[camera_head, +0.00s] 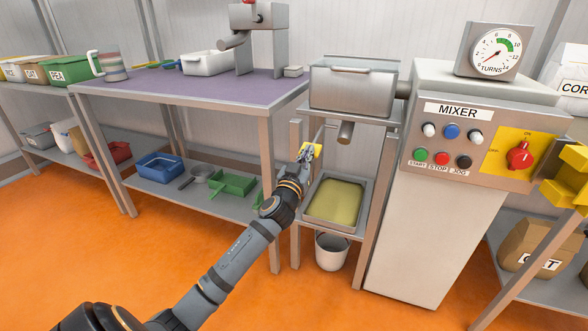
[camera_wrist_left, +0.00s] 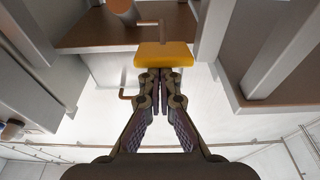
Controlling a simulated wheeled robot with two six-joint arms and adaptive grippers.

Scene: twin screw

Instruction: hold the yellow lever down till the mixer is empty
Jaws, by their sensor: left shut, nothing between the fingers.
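The yellow lever (camera_head: 313,151) sits on a bent rod at the left of the mixer's hopper stand. Its yellow paddle fills the upper middle of the left wrist view (camera_wrist_left: 163,54). My left gripper (camera_head: 304,154) is shut and empty, its fingertips right at the paddle in the left wrist view (camera_wrist_left: 158,74). I cannot tell whether they press on it. The mixer's steel trough (camera_head: 350,92) stands above, with a short outlet pipe (camera_head: 346,133) below it. A tray (camera_head: 308,219) under the pipe holds yellow-green material. The trough's inside is hidden. My right gripper is not in view.
The mixer control panel (camera_head: 457,140) has several buttons and a red switch (camera_head: 519,155). A dial marked TURNS (camera_head: 494,51) stands on top. A white bucket (camera_head: 331,252) is below the tray. A purple-topped bench (camera_head: 190,92) stands to the left.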

